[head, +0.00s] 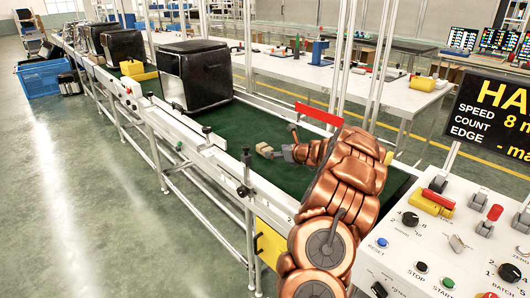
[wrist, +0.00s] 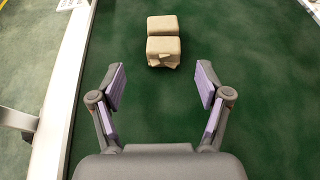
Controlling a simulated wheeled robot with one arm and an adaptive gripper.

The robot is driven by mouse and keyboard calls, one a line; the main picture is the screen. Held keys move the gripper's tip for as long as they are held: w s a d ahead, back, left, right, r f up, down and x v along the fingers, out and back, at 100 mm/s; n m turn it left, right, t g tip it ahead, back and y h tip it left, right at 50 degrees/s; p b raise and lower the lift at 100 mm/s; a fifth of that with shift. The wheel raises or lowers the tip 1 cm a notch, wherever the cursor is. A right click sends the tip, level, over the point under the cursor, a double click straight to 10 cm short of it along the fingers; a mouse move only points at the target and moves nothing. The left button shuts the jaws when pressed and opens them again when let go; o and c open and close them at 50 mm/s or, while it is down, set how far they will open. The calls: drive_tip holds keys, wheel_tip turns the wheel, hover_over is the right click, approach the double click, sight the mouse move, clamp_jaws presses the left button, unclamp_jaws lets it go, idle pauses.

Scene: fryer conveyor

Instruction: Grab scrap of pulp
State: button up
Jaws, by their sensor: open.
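A beige lumpy piece, which looks like the scrap of pulp (wrist: 163,48), lies on the green conveyor belt (wrist: 250,100). It shows as two blocks end to end, the nearer one with a ragged front edge. In the head view the scrap (head: 264,149) is a small pale lump just off my gripper's tips. My gripper (wrist: 160,78) is open and empty, its two lilac-padded fingers spread apart. The scrap lies ahead of the fingertips, roughly centred between them and not touching them. In the head view my arm partly hides my gripper (head: 279,152).
A big dark box-shaped fryer unit (head: 194,74) stands over the belt farther back. A pale side rail (head: 185,125) runs along the belt's left edge. A control panel (head: 440,245) with knobs and buttons is at right. The belt around the scrap is clear.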

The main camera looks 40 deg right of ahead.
sight(269, 149)
drive_tip(key=shift+x, duration=0.75)
drive_tip(key=shift+d+x, duration=0.1)
drive_tip(key=shift+x, duration=0.8)
drive_tip(key=shift+d+x, duration=0.15)
drive_tip(key=shift+x, duration=0.75)
drive_tip(key=shift+w+f, duration=0.25)
drive_tip(key=shift+w, duration=0.35)
drive_tip(key=shift+c, duration=0.3)
drive_tip(key=c, duration=0.9)
